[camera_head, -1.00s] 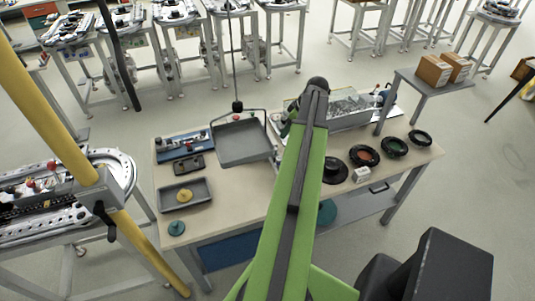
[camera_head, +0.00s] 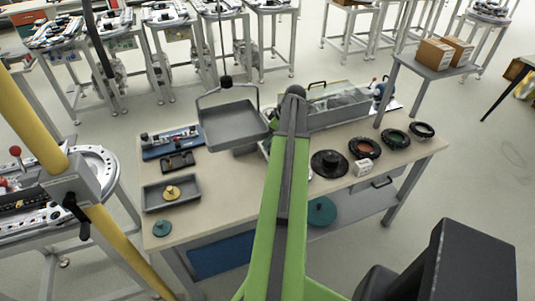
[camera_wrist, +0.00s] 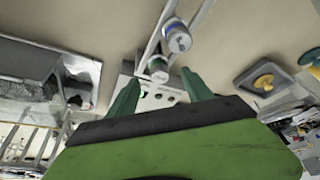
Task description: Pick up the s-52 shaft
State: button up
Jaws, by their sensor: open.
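My gripper (camera_wrist: 160,90) shows in the wrist view with its two green fingers apart and nothing between their tips. I cannot read any label, so I cannot tell which is the s-52 shaft. In the head view my own green arm hides the gripper and whatever is under it.
A workbench (camera_head: 225,195) carries a small grey tray with a yellow knob (camera_head: 172,191), a blue-based fixture (camera_head: 172,141) and several black round parts on the right. A shelf with cartons (camera_head: 436,54) stands at the right.

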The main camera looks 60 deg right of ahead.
aim_at(268, 151)
jog(key=b+x, duration=0.3)
jog(key=x, duration=0.1)
jog(key=shift+s+d+f, duration=0.1)
jog(key=shift+s+f, duration=0.05)
jog(key=shift+f, duration=0.1)
jog(key=shift+r, duration=0.2)
grip_shut()
dwell(0.8)
